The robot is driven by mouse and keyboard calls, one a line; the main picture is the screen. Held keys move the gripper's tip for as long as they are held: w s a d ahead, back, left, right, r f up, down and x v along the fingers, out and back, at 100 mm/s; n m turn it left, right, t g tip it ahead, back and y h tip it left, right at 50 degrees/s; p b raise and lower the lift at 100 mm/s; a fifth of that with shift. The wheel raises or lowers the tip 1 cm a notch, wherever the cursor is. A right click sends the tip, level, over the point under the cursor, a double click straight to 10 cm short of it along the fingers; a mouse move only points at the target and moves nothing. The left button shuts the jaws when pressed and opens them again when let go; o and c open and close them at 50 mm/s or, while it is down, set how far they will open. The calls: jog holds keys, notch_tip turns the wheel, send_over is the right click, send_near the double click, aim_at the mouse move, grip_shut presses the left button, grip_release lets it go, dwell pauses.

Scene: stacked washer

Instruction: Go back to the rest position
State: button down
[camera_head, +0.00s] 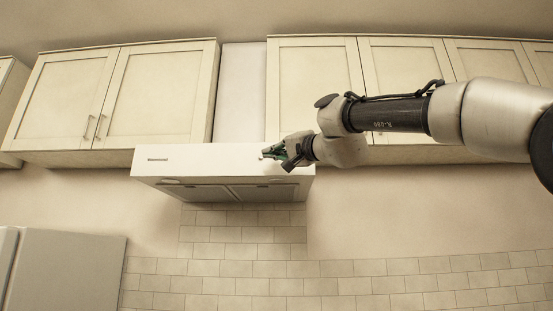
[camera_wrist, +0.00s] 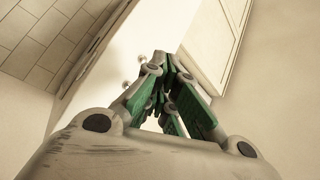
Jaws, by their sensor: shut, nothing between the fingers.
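My gripper (camera_head: 272,154) is at the end of my arm, which reaches in from the right edge of the head view. It appears in front of the right part of the white range hood (camera_head: 215,158). In the wrist view my gripper (camera_wrist: 172,62) has its green-padded fingers brought together at the tips, with nothing between them. The hood's pale front (camera_wrist: 135,50) lies beyond the fingers there. I cannot tell whether the fingertips touch the hood.
Cream wall cabinets with closed doors hang left (camera_head: 150,95) and right (camera_head: 315,85) of the hood. A white-tiled wall (camera_head: 250,268) lies below. A grey appliance or panel (camera_head: 68,272) stands at lower left. The plain wall at lower right (camera_head: 420,210) is clear.

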jog(key=shift+s, duration=1.05)
jog(key=shift+f, duration=0.1)
notch_tip(320, 180, down, 13)
jog(key=a+n+g+h, duration=0.2)
jog(key=n+g, duration=0.2)
jog(key=s+d+f+n+g+h, duration=0.1)
jog(key=s+d+f+g+h, duration=0.1)
jog(key=d+f, duration=0.5)
jog(key=s+d+f+n+g+h, duration=0.1)
jog(key=s+d+f+h, duration=0.15)
jog(key=f, duration=0.85)
jog(key=s+d+f+m+g+h, duration=0.1)
jog(key=s+d+f+g+h, duration=0.1)
jog(key=s+d+f, duration=0.9)
jog(key=s+d+f+m+g+h, duration=0.1)
jog(key=s+d+f+h, duration=0.4)
jog(key=s+d+f, duration=0.7)
jog(key=d+f+g, duration=0.1)
jog(key=d, duration=0.6)
jog(key=shift+s+m, duration=0.15)
jog(key=shift+m, duration=0.25)
